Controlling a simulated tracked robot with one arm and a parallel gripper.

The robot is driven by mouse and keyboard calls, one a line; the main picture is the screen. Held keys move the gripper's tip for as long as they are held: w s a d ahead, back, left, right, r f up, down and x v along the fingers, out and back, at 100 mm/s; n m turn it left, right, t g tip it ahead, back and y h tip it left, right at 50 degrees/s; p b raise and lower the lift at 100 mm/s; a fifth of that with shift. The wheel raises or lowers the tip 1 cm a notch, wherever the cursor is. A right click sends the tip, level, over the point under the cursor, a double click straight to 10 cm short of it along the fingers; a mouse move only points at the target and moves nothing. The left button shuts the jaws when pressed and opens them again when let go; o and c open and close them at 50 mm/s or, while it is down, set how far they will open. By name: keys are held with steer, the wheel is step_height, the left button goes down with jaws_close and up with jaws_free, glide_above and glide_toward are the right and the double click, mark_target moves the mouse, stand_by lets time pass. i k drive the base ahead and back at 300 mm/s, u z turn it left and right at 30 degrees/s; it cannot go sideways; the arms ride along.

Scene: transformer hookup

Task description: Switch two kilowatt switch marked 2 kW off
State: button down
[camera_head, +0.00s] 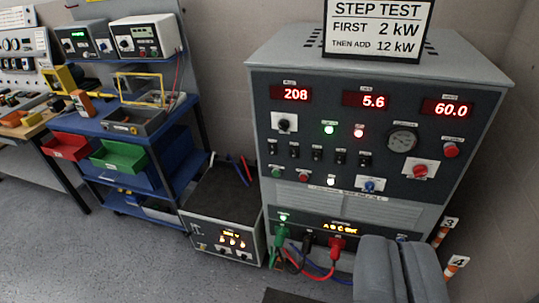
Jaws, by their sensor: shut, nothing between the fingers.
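A grey cabinet (470,170) with a dark front panel stands right of centre. A row of small black switches (317,154) crosses the panel's middle. Their labels are too small to read, so I cannot tell which is marked 2 kW or how each lever is set. Red displays above read 208 (291,94), 5.6 (368,100) and 60.0 (447,108). A green lamp (328,129) and a red lamp (359,132) are lit. My gripper (395,242) is shut and empty at the bottom right, below the switches in the picture and apart from them.
A sign (378,28) on top reads "STEP TEST, FIRST 2 kW, THEN ADD 12 kW". Green, black and red plugs (337,246) with cables stick out low on the cabinet. A smaller unit (222,232) and a blue cart (122,150) stand left. The floor at lower left is clear.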

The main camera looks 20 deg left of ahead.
mark_target(272, 147)
steer(key=i, duration=0.9)
